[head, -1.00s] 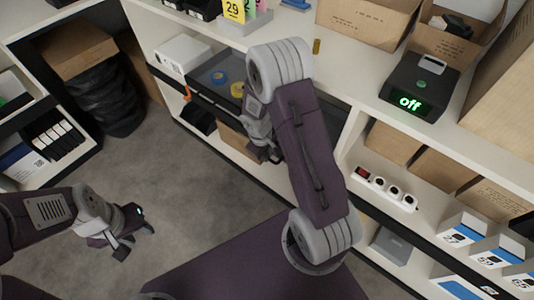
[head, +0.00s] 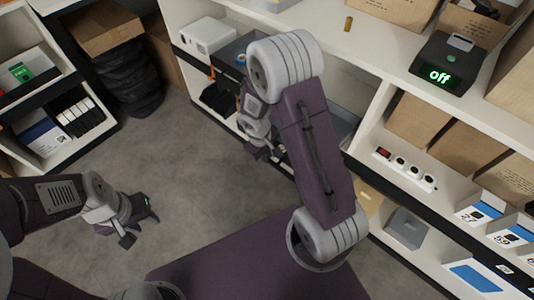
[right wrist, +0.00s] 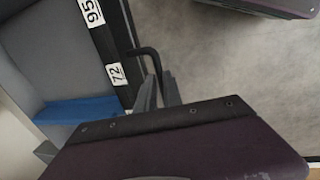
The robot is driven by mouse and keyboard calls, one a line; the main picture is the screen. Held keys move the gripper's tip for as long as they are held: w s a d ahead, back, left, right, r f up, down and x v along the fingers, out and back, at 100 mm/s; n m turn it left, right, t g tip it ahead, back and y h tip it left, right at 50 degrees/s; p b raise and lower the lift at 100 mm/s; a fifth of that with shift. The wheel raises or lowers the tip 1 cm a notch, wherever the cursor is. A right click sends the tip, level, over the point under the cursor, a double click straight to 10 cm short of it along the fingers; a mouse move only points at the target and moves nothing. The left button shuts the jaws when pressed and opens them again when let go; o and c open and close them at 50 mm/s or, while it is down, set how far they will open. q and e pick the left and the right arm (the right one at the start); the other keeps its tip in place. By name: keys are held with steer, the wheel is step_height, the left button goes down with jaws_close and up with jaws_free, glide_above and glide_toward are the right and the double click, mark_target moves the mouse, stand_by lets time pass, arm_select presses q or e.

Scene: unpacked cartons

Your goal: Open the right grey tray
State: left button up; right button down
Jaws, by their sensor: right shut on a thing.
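The right grey tray (head: 343,124) is on the shelf below the counter, mostly behind my right arm in the head view. In the right wrist view the tray's grey inside (right wrist: 50,55) shows at left, so it is at least partly open. A blue item (right wrist: 80,110) lies in it. Its black front edge carries labels 95 and 72, with a bent dark handle (right wrist: 147,51). My right gripper (head: 259,152) is shut on that handle, fingers also in the right wrist view (right wrist: 160,88). My left gripper (head: 139,229) is open and empty over the floor.
A left grey tray (head: 232,53) is beside a white box (head: 208,36). A power strip (head: 405,170) and cartons (head: 420,120) fill the right shelf. Grey floor (head: 200,180) is clear in front.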

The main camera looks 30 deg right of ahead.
steer(key=c, duration=1.5)
jaws_free()
steer(key=r+p, duration=0.1)
steer(key=r, duration=0.2)
steer(key=a+r+p, duration=0.1)
steer(key=r+p, duration=0.1)
steer(key=r, duration=0.1)
steer(key=r+p, duration=0.1)
steer(key=r, duration=0.2)
steer(key=shift+s+a+p, duration=0.25)
steer(key=shift+s+p, duration=0.05)
steer(key=shift+p, duration=0.05)
steer(key=s+a+r+m+y, duration=0.2)
steer(key=s+r+m, duration=0.35)
steer(key=s, duration=0.35)
steer(key=shift+n, duration=0.35)
steer(key=r+p, duration=0.6)
steer(key=p, duration=0.1)
steer(key=r+p, duration=0.6)
steer(key=r, duration=0.1)
steer(key=r+p, duration=0.7)
steer(key=shift+s+a+r+p, duration=0.15)
steer(key=shift+s+r+p, duration=0.05)
steer(key=shift+s+p, duration=0.1)
